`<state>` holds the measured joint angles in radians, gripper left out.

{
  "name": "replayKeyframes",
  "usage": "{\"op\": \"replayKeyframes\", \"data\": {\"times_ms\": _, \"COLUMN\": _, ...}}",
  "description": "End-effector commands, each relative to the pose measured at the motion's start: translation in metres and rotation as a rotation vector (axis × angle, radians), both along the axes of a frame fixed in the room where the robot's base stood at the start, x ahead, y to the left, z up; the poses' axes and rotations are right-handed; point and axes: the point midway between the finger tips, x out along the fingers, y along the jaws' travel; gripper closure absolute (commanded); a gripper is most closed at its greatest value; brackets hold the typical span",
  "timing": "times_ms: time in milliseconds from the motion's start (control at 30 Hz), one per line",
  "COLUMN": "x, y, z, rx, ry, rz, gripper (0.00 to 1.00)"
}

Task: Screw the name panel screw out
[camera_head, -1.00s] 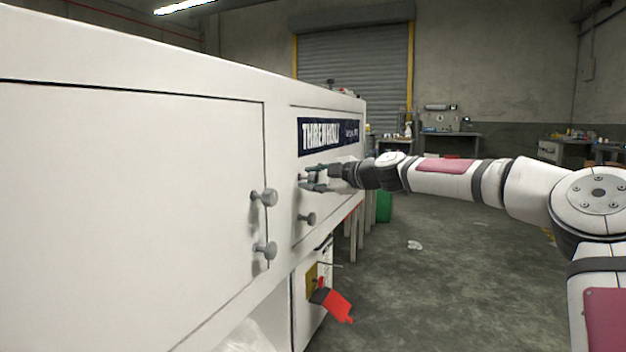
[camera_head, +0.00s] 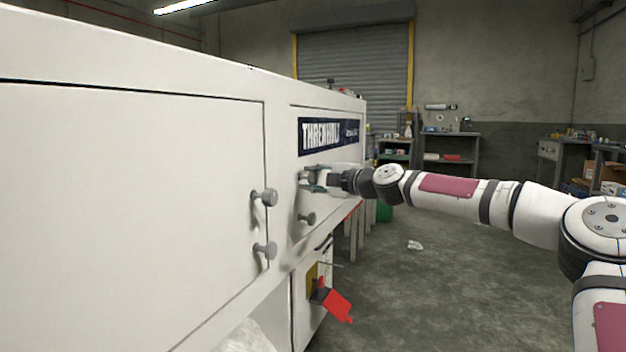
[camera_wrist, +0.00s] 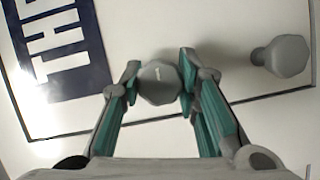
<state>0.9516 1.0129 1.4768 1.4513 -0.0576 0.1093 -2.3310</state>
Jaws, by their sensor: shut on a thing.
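The name panel screw (camera_wrist: 158,84) is a grey faceted knob on the white panel below the dark blue name sign (camera_head: 327,136). My gripper (camera_wrist: 157,88) is shut on this knob, with one teal-padded finger on each side of it in the wrist view. In the head view my gripper (camera_head: 314,180) reaches the panel from the right, and its fingers hide most of the knob. A second grey knob (camera_wrist: 283,56) stands free on the same panel; it also shows below my gripper in the head view (camera_head: 308,218).
Two more grey knobs, an upper one (camera_head: 266,197) and a lower one (camera_head: 266,249), stick out of the nearer door (camera_head: 130,200). A red switch handle (camera_head: 335,303) juts out below. The grey floor (camera_head: 450,280) right of the machine is mostly clear.

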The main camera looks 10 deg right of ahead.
Motion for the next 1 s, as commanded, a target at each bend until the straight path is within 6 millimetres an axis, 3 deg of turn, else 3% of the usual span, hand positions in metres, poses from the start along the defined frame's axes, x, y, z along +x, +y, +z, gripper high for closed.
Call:
{"op": "replayKeyframes", "data": {"times_ms": 67, "x": 0.000, "y": 0.002, "z": 0.002, "rx": 0.001, "ry": -0.003, "rz": 0.001, "gripper": 0.98}}
{"op": "replayKeyframes", "data": {"times_ms": 100, "x": 0.000, "y": 0.002, "z": 0.002, "rx": 0.002, "ry": -0.003, "rz": 0.001, "gripper": 0.64}}
{"op": "replayKeyframes", "data": {"times_ms": 167, "x": 0.000, "y": 0.002, "z": 0.002, "rx": 0.001, "ry": -0.002, "rz": 0.002, "gripper": 0.50}}
{"op": "replayKeyframes", "data": {"times_ms": 633, "x": -0.008, "y": -0.006, "z": 0.001, "rx": 0.002, "ry": 0.001, "rz": -0.001, "gripper": 0.49}}
{"op": "replayKeyframes", "data": {"times_ms": 1000, "x": -0.064, "y": -0.041, "z": 0.006, "rx": 0.002, "ry": 0.000, "rz": -0.002, "gripper": 0.49}}
